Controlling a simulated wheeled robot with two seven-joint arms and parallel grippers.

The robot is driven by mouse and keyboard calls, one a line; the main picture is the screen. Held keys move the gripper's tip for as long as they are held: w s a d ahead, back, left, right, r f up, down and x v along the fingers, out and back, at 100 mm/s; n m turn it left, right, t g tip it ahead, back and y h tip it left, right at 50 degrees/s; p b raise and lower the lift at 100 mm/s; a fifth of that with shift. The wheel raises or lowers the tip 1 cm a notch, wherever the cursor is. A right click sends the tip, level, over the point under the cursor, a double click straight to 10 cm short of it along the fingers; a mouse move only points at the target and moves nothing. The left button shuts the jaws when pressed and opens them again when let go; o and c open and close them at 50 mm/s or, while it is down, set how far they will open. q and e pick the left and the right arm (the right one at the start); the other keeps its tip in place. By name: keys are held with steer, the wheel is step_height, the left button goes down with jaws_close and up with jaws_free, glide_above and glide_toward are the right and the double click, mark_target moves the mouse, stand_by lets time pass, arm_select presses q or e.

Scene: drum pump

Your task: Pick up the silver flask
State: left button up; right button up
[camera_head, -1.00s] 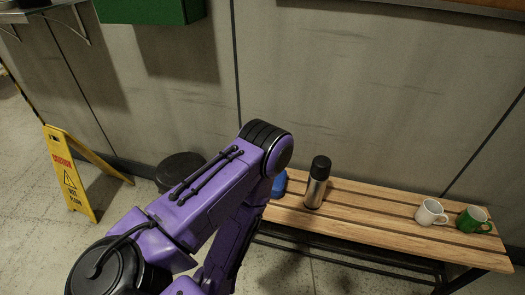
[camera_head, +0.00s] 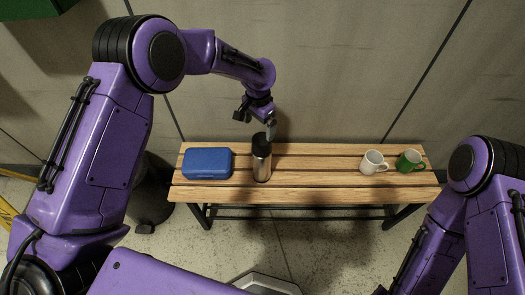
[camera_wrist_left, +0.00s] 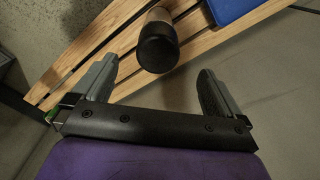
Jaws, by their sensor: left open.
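The silver flask (camera_head: 262,166) with a black lid stands upright on the wooden bench, just right of the blue case. My left gripper (camera_head: 262,123) is over the bench, close to the flask's lid and partly overlapping it in the head view. In the left wrist view the open fingers (camera_wrist_left: 157,75) point toward the flask (camera_wrist_left: 158,45), whose dark lid shows ahead between them. The gripper is empty, and I cannot tell whether a finger touches the flask. My right arm shows at the right edge of the head view, but its gripper is out of view.
The slatted bench (camera_head: 320,194) also holds a blue case (camera_head: 207,163), a white mug (camera_head: 373,162) and a green mug (camera_head: 409,160). Bench space between flask and mugs is clear. A wall stands behind. A dark bin (camera_head: 150,195) is left of the bench.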

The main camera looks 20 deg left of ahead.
mark_target(262, 138)
arm_select(q)
steer(key=f, duration=0.1)
steer(key=w+f, duration=0.1)
steer(key=f, duration=0.2)
steer(key=shift+w+d+f, duration=0.2)
steer(key=shift+w+f, duration=0.05)
steer(key=shift+f, duration=0.15)
steer(key=shift+s+a+f, duration=0.1)
steer(key=shift+s+f, duration=0.1)
steer(key=shift+f, duration=0.1)
steer(key=f, duration=0.2)
steer(key=f+p, duration=0.1)
steer(key=f, duration=0.2)
steer(key=shift+d+f, duration=0.2)
steer(key=shift+f, duration=0.1)
steer(key=shift+s+r, duration=0.1)
arm_select(e)
steer(key=shift+w+d+r, duration=0.1)
steer(key=shift+w+r, duration=0.15)
steer(key=shift+r, duration=0.4)
arm_select(q)
steer(key=c, duration=1.7)
steer(key=shift+r, duration=0.1)
